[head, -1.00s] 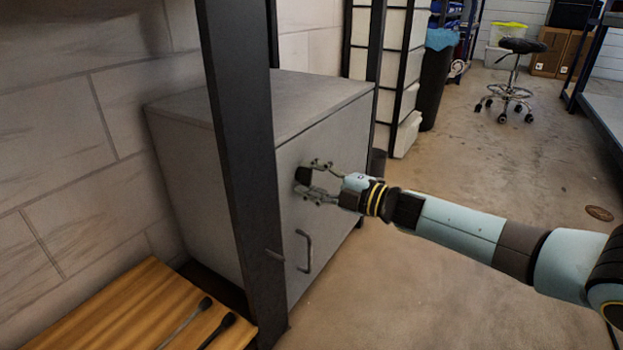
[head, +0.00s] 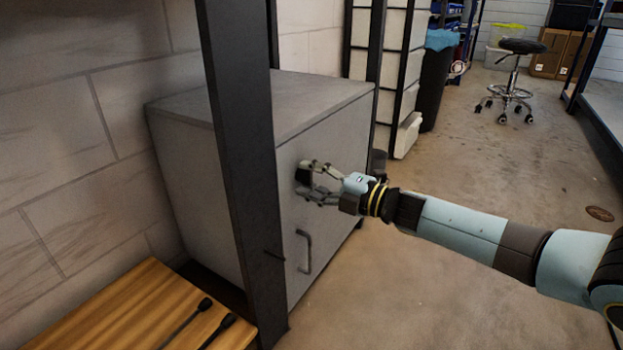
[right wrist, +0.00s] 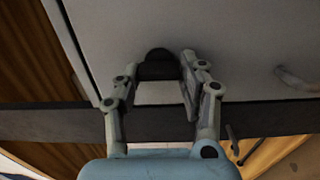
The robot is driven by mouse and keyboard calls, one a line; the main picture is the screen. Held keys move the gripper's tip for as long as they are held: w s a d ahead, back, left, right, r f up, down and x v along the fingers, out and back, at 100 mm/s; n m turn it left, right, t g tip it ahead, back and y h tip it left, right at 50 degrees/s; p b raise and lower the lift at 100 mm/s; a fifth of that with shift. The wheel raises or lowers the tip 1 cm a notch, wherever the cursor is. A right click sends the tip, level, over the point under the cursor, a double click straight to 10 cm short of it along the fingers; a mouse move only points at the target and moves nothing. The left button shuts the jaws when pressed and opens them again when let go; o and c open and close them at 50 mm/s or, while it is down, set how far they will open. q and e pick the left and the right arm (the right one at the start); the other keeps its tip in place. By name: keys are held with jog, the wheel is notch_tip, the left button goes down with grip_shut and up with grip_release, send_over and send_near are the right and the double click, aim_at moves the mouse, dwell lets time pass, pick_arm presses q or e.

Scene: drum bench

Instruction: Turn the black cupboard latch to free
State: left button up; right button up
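The black latch (head: 303,176) is a small dark knob on the front of the grey cupboard door (head: 338,150). My right gripper (head: 307,178) is at the latch, with one finger above it and one below in the head view. In the right wrist view the dark latch (right wrist: 158,64) sits between the two fingertips (right wrist: 160,68), which appear to touch it on both sides. The fingers cover part of the latch. The door looks closed. My left gripper is not in view.
A door handle (head: 304,251) is below the latch. A dark upright post (head: 240,150) stands in front of the cupboard's left part. A wooden bench top (head: 130,305) with two black-headed sticks is at the lower left.

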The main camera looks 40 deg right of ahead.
jog(key=o, duration=0.4)
jog(key=v, duration=1.2)
